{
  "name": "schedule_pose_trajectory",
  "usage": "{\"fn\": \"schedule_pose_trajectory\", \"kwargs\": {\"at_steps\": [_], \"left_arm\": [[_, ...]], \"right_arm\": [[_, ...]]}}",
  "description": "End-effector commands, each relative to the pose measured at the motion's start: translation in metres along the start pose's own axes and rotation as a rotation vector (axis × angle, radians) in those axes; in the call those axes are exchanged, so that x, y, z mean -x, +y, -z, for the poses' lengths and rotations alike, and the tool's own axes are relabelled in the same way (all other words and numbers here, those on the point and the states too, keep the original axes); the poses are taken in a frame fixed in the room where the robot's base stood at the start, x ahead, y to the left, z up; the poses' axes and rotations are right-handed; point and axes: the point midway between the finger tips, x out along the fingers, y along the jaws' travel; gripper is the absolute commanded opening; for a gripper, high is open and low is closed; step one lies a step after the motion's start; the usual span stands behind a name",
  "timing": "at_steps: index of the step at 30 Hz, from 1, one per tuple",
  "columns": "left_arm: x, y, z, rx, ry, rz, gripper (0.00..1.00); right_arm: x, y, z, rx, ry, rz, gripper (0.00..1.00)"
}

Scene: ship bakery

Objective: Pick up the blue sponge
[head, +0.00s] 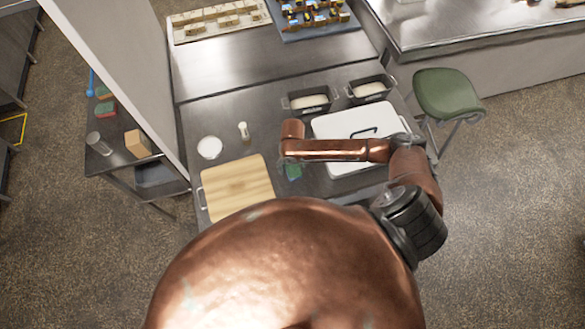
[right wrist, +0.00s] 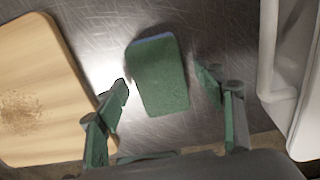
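The sponge (right wrist: 160,80) lies flat on the steel counter, green face up, with a thin blue edge at its far end in the right wrist view. In the head view a small green patch (head: 294,172), apparently the sponge, shows just below my right wrist. My right gripper (right wrist: 166,82) is open, with its two green fingers on either side of the sponge and visible gaps between. It looks to be above the sponge; the exact height is unclear. In the head view my right arm hides most of the gripper. My left gripper is not in view.
A wooden board (head: 237,187) lies left of the sponge, and a white lidded tray (head: 340,125) right of it. Two loaf tins (head: 310,100), a white bowl (head: 209,147) and a small shaker (head: 243,131) stand behind. A side shelf (head: 108,160) holds other sponges.

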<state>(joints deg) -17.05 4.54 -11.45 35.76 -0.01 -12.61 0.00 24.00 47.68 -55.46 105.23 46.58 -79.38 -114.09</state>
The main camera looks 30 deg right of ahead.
Motion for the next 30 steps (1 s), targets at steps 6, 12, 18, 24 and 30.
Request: {"fn": "schedule_pose_trajectory", "kwargs": {"at_steps": [6,12,18,24,30], "left_arm": [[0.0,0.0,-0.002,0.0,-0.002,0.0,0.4],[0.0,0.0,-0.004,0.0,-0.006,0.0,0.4],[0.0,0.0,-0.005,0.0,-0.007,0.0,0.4],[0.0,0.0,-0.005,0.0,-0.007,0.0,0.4],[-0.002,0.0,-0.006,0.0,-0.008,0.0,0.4]], "right_arm": [[0.0,-0.001,0.0,-0.001,0.0,0.0,0.48],[0.0,-0.001,0.0,-0.002,0.0,0.0,0.34],[0.0,-0.001,0.0,-0.002,0.0,0.0,0.33],[0.002,-0.001,0.0,-0.002,0.0,0.0,0.33],[0.016,0.0,-0.001,-0.002,-0.002,-0.002,0.33]]}}
